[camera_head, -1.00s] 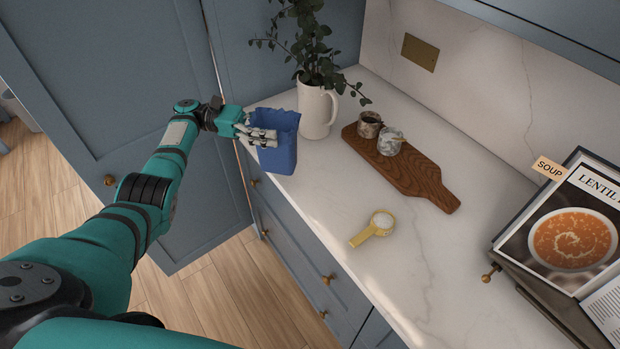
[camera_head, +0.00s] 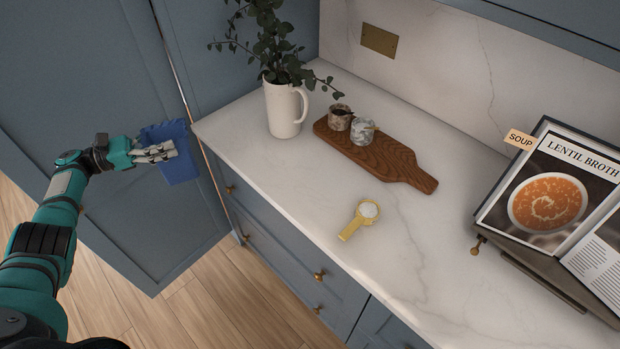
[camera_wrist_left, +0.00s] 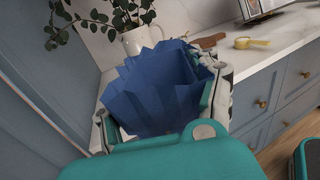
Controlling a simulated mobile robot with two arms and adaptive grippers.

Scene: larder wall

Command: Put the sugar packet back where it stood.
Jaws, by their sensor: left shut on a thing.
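The sugar packet is a blue open-topped paper bag (camera_head: 178,165) with a jagged rim. It is in the air to the left of the counter's end, in front of the blue-grey cabinet door. My left gripper (camera_head: 155,152) is shut on the packet's near side. In the left wrist view the blue packet (camera_wrist_left: 155,90) fills the middle, with the gripper's fingers (camera_wrist_left: 165,110) on either side of it. The inside of the packet looks dark, and its contents are hidden. My right gripper is not seen in the head view.
The white marble counter (camera_head: 300,185) bears a white jug with leafy branches (camera_head: 284,108), a wooden board (camera_head: 385,160) with two small stone pots (camera_head: 361,132), a yellow scoop (camera_head: 360,218) and a cookbook on a stand (camera_head: 548,200). The counter's front left is bare.

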